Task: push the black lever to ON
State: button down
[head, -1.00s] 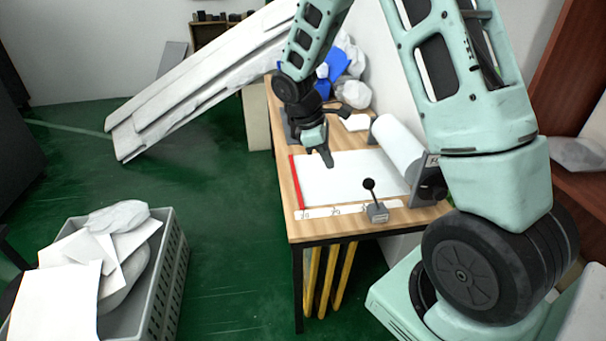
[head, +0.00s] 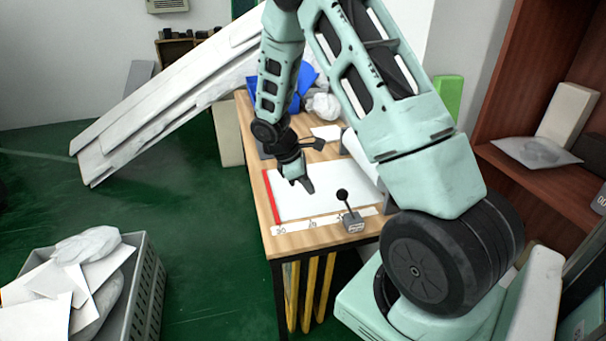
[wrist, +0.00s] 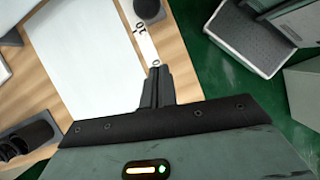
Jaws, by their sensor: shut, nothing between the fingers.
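The black lever (head: 342,195) has a round black knob on a thin stem. The stem rises from a grey block (head: 354,223) near the table's front edge, leaning slightly left. The lever's markings are too small to read. My gripper (head: 308,187) is shut and empty above the white sheet, to the left of the knob and apart from it. In the wrist view my shut fingers (wrist: 157,72) point toward a numbered white strip. A dark rounded thing (wrist: 149,8) at the top edge there may be part of the lever.
The wooden table (head: 262,222) holds the white sheet (head: 290,205) with a red strip (head: 272,197) along its left side. White and blue bags lie at its back. A grey crate (head: 148,285) of papers stands lower left. A brown shelf (head: 520,165) is at right. Green floor lies between.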

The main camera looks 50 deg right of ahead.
jog(key=s+d+f+p, duration=0.1)
jog(key=s+d+f, duration=0.1)
jog(key=s+d, duration=0.1)
jog(key=shift+s+d+f, duration=0.3)
jog(key=shift+s+d, duration=0.05)
jog(key=shift+d, duration=0.2)
jog(key=shift+r, duration=0.1)
